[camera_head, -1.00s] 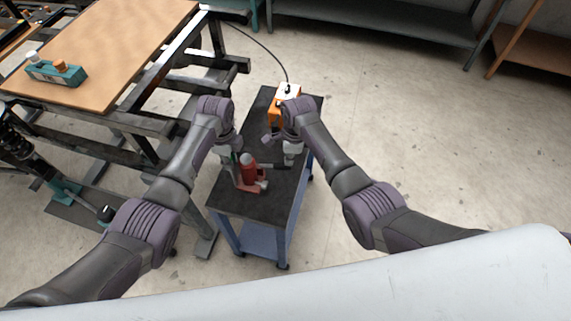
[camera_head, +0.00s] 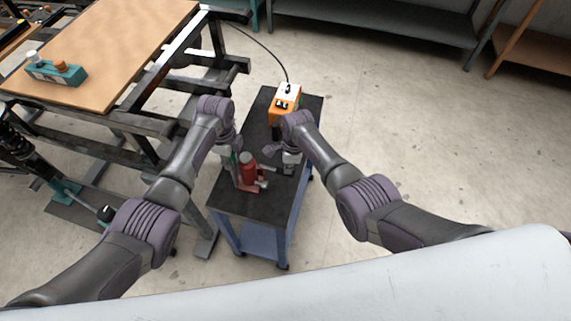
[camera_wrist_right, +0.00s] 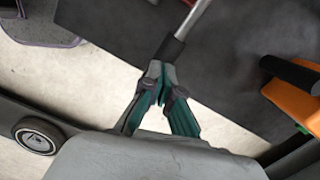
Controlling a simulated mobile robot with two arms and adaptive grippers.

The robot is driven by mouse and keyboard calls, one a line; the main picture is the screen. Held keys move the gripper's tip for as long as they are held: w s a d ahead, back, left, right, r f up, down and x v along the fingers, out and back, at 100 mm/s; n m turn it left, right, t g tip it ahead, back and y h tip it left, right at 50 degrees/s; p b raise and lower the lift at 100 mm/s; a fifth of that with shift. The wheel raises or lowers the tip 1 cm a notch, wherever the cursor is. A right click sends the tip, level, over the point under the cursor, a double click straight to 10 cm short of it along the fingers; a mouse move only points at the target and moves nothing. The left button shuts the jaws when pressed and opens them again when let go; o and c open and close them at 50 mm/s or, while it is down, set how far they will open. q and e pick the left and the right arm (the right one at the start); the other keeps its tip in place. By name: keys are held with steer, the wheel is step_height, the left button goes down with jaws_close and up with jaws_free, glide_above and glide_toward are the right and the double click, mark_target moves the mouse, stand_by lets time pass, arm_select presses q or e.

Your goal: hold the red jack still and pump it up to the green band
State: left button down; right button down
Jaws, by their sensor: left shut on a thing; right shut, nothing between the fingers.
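The red jack (camera_head: 248,170) stands on the dark top of a small blue cart in the head view. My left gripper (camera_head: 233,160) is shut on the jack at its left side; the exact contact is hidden. My right gripper (camera_head: 289,167) is on the right side of the jack, at the end of its handle. In the right wrist view, the handle (camera_wrist_right: 193,20) is a metal rod with a black grip (camera_wrist_right: 170,50). The closed right fingertips (camera_wrist_right: 162,76) are at the grip's end; whether they touch it is unclear. I cannot make out the green band.
The cart top (camera_head: 273,207) is clear in front of the jack. An orange and white box (camera_head: 285,101) with a cable stands at the cart's back. A workbench (camera_head: 110,50) with a teal block (camera_head: 55,74) and a dark frame stand to the left.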

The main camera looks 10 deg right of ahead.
steer(key=shift+a, duration=0.25)
steer(key=shift+s+d+r, duration=0.2)
steer(key=shift+d+r, duration=0.05)
steer(key=shift+d, duration=0.6)
steer(key=shift+s+d+r, duration=0.15)
steer(key=shift+d+r, duration=0.05)
steer(key=shift+d, duration=0.65)
steer(key=shift+r, duration=0.1)
step_height(320, 180, up, 12)
steer(key=d, duration=0.1)
steer(key=a, duration=0.1)
steer(key=a+f, duration=0.1)
steer(key=a, duration=0.1)
steer(key=shift+w+a+f, duration=0.15)
steer(key=shift+w+f, duration=0.2)
steer(key=shift+f, duration=0.15)
